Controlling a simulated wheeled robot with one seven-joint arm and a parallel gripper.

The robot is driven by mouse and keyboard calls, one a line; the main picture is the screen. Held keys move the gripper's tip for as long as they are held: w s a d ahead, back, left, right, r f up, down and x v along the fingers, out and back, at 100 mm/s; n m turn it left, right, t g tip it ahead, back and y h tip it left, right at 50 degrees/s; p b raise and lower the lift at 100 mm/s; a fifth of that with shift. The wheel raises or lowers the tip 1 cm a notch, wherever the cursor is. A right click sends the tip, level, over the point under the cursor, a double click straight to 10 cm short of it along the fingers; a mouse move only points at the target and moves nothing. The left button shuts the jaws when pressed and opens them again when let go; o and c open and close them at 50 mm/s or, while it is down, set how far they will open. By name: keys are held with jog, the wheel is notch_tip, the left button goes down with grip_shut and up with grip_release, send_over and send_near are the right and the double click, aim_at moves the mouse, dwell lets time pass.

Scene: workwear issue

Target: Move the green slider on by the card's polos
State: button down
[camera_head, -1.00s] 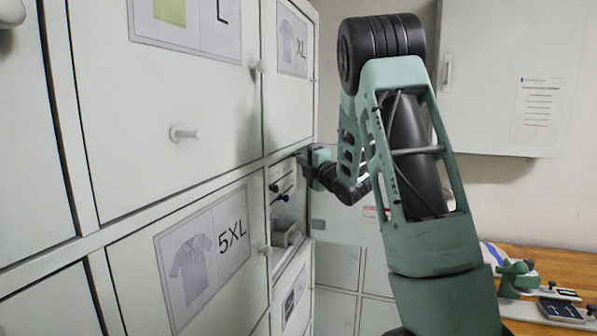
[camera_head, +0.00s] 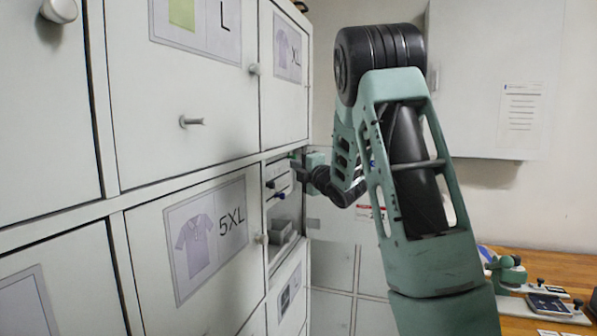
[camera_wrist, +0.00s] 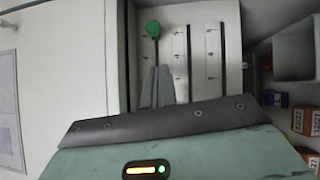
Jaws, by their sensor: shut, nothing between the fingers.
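The green slider (camera_wrist: 153,29) is a round green knob at the top of a dark slot in a white panel (camera_wrist: 180,60), in the wrist view. Two more dark slots with marked strips run beside it. My gripper (camera_wrist: 158,72) is shut and empty, its fingertips just below the green knob; I cannot tell whether they touch it. Which sheet is the card, I cannot tell.
Locker doors with shirt labels, such as the 5XL door (camera_head: 150,270), stand at left with protruding knobs. The wrist view shows a grey bin (camera_wrist: 292,55) and small boxes (camera_wrist: 308,122) at right. A notice (camera_head: 522,118) hangs on the wall cabinet. A wooden table (camera_head: 540,263) is at right.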

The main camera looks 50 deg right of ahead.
jog(key=b+v, duration=0.4)
jog(key=v, duration=0.5)
jog(key=shift+d+f, duration=0.1)
jog(key=shift+f, duration=0.1)
